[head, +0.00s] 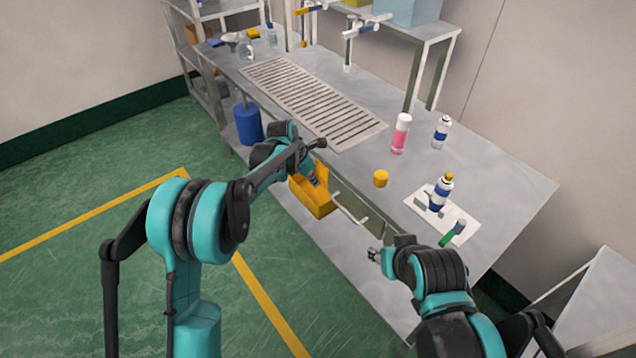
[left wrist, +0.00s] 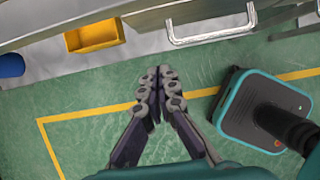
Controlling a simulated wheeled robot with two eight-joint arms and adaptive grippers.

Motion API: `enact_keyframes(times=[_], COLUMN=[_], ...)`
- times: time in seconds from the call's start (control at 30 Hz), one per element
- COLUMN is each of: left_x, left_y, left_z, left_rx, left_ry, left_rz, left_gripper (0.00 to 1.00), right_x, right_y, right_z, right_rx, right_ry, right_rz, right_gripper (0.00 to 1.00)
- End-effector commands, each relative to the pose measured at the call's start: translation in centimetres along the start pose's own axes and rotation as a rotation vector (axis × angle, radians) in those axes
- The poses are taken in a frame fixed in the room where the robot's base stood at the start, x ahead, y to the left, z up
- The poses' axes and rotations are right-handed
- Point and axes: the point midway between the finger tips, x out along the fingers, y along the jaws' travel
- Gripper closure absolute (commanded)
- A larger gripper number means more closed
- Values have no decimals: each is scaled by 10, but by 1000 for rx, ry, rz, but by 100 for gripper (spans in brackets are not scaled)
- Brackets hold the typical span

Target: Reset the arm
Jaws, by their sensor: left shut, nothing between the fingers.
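My left gripper (head: 314,178) is in front of the bench, near the yellow bin below it in the head view. In the left wrist view its fingers (left wrist: 160,72) are closed together with nothing between them, above the green floor. My left arm reaches in from the left and is bent. My right gripper (head: 374,255) is small in the head view, low at the bench's front side, left of my teal and black right arm. Its fingers are too small to tell open from shut.
The steel bench (head: 500,190) holds a pink bottle (head: 400,135), a yellow cap (head: 380,178) and a white mat (head: 413,201) with a blue-and-white can (head: 441,192). A drawer handle (head: 349,208) and yellow bin (head: 312,200) are at the front. Floor (head: 80,190) at left is clear.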

Motion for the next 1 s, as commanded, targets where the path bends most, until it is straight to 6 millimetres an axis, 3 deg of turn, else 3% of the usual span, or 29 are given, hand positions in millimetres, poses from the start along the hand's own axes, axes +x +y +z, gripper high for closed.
enact_keyframes(times=[0.37, 0.47, 0.67, 0.8, 1.0], left_x=[-20, -49, -133, -182, -230], left_y=[0, -2, -20, -40, -78], left_z=[-4, -14, -56, -95, -158], left_rx=[42, 160, 569, 875, 1312], left_ry=[-1, 0, 28, 79, 193], left_rz=[12, 41, 135, 199, 269], left_gripper=[100, 100, 100, 100, 100], right_x=[-2, -2, -2, -2, -2], right_y=[0, 0, 0, 0, 0], right_z=[-1, -1, -1, -1, -1], right_rx=[0, 0, 0, 0, 0], right_ry=[0, 0, 0, 0, 0], right_rz=[0, 0, 0, 0, 0], right_gripper=[60, 60, 60, 60, 60])
